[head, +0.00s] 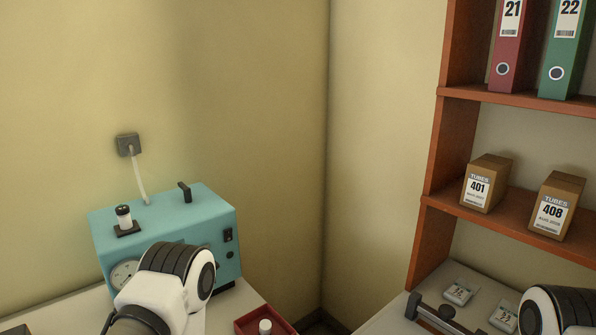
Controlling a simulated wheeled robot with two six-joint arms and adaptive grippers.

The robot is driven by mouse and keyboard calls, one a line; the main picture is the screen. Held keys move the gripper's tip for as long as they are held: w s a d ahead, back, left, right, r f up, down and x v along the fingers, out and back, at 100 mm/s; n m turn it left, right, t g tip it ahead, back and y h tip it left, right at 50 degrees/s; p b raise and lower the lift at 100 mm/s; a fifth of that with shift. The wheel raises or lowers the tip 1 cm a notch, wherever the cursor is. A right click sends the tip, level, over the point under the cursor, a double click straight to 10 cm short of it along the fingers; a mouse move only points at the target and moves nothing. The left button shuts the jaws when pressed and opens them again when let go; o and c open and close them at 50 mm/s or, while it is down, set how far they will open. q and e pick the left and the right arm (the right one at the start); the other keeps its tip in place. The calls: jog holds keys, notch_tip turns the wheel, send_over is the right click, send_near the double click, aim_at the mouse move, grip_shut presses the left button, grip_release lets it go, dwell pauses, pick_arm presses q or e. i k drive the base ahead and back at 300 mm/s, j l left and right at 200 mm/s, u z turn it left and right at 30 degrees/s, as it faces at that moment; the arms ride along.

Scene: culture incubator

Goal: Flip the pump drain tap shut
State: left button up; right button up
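The teal pump box (165,218) stands on the pale bench at the left, against the wall. A short black lever-like piece (184,191) stands up from its top; I cannot tell whether this is the drain tap or a handle. A round dial (124,273) shows on its front, partly covered by my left arm. A black switch (228,235) and a dark round knob (230,255) are on its right side. My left arm's white and black joint hides the lower front of the pump. Neither gripper can be made out.
A capped vial (124,217) stands on the pump's top. A hose or cable (139,177) runs to a wall plate (128,145). A red tray (260,325) holds a white-capped bottle (265,326). A shelf (432,190) at right bears tube boxes and binders; a dark bar (440,315) lies below.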

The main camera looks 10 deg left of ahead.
aim_at(187, 191)
jog(key=u, duration=1.6)
jog(key=l, duration=0.4)
jog(key=k+l, duration=0.1)
jog(key=l, duration=0.3)
jog(key=u, duration=0.05)
